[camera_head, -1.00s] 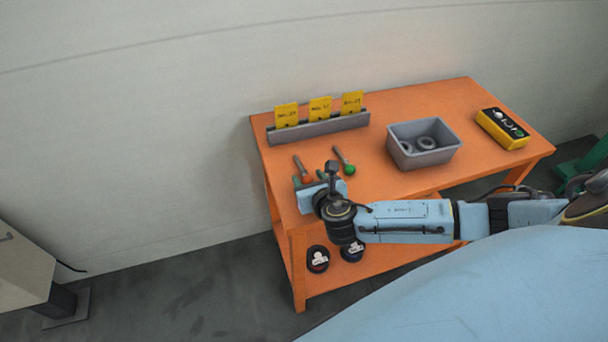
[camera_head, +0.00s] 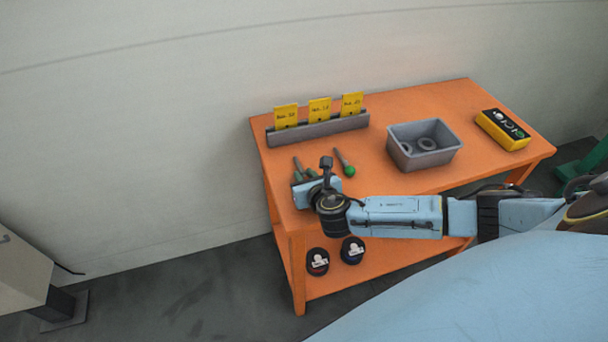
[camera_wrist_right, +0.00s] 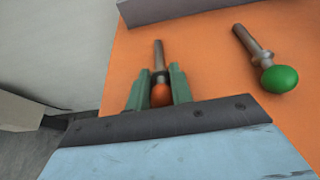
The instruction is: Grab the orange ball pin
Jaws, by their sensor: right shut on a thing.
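The orange ball pin (camera_wrist_right: 160,94) lies between the two green fingers of my right gripper (camera_wrist_right: 157,92) in the right wrist view. Its orange ball sits between the fingers, and its grey shank points away toward the grey rack. In the head view my right gripper (camera_head: 305,174) is over the left part of the orange table, and the pin's shank (camera_head: 297,163) shows just beyond it; the ball is hidden there. The right gripper is shut on the pin. A green ball pin (camera_head: 345,163) lies to the right, also in the right wrist view (camera_wrist_right: 279,78). My left gripper is not in view.
The orange table (camera_head: 430,91) bears a grey rack (camera_head: 318,129) with yellow cards at the back. A grey bin (camera_head: 424,157) with rings and a yellow control box (camera_head: 503,130) stand to the right. Dark round items (camera_head: 318,262) sit on the lower shelf.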

